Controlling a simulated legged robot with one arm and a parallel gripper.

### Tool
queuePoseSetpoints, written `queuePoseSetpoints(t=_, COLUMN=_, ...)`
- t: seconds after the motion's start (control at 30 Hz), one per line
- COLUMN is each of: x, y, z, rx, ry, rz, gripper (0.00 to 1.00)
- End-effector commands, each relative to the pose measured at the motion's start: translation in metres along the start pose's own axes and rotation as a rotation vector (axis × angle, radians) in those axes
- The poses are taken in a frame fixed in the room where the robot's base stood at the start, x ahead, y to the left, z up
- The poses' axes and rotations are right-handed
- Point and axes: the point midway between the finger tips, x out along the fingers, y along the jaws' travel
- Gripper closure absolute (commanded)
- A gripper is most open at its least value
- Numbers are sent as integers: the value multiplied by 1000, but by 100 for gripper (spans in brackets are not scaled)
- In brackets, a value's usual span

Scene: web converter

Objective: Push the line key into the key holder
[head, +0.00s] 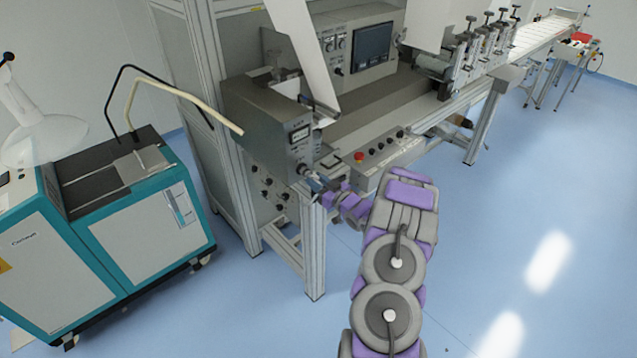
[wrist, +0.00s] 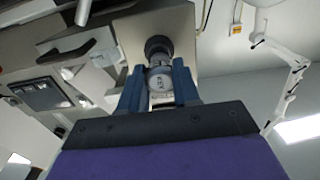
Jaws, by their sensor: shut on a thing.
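My gripper (wrist: 158,88) is shut on a small pale round piece with dark marks, which I take to be the line key (wrist: 161,82). Its blue fingers stand on both sides of the piece. Just beyond it is a dark round fitting, likely the key holder (wrist: 158,45), on a beige panel. The key and the fitting line up in the wrist view, but I cannot tell how deep the key sits. In the head view my gripper (head: 317,184) is at the lower front of the grey control box (head: 268,125); the key is too small to make out there.
A panel with a red button (head: 359,156) and several knobs lies right of my gripper. The metal frame leg (head: 314,250) stands below it. A teal and white cabinet (head: 140,225) is at left. The blue floor (head: 490,250) at right is clear.

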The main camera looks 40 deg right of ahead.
Motion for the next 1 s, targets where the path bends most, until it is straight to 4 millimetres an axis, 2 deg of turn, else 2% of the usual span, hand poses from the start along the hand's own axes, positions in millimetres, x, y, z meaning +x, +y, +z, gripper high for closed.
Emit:
queuePoseSetpoints(t=0.33, x=3, y=0, z=0, rx=1, ry=0, rz=1, gripper=100)
queuePoseSetpoints(t=0.37, x=3, y=0, z=0, rx=1, ry=0, rz=1, gripper=68)
queuePoseSetpoints(t=0.6, x=2, y=1, z=0, rx=1, ry=0, rz=1, gripper=45)
queuePoseSetpoints(t=0.67, x=2, y=1, z=0, rx=1, ry=0, rz=1, gripper=39)
queuePoseSetpoints(t=1.0, x=-3, y=1, z=0, rx=3, ry=-1, rz=2, gripper=39)
